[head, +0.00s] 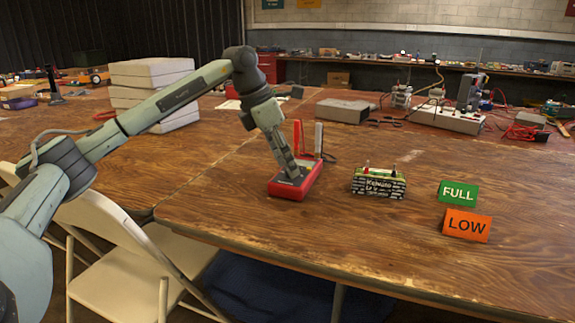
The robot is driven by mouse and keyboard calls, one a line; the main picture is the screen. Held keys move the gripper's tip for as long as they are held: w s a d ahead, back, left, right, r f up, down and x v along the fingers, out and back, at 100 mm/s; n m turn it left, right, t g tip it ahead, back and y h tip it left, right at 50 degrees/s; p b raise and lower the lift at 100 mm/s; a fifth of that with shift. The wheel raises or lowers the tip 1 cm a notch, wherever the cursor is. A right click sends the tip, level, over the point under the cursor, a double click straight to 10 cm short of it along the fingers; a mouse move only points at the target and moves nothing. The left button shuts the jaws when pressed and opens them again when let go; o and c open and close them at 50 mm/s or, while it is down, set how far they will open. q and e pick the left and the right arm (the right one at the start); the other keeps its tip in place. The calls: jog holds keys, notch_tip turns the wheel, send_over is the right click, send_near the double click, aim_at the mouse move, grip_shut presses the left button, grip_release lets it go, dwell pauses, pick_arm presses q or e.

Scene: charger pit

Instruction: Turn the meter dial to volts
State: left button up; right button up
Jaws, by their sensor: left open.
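The red meter (306,184) lies on the near left part of the wooden table in the head view. My left gripper (291,178) points down at it from above, with its fingertips at or just over the meter's face. The gripper is open. The fingers and wrist cover much of the face, so I cannot see the dial or its setting. My right gripper is not in view.
A battery (378,184) with two terminals stands right of the meter. A green FULL sign (458,193) and an orange LOW sign (467,224) stand farther right. A folding chair (110,232) stands at front left.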

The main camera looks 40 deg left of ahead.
pick_arm(q)
jog(key=shift+w+d+f, duration=0.1)
jog(key=shift+w+f, duration=0.1)
jog(key=shift+f, duration=0.25)
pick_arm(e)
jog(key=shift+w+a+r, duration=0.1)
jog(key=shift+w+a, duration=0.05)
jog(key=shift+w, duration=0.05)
pick_arm(q)
jog(key=shift+c, duration=0.5)
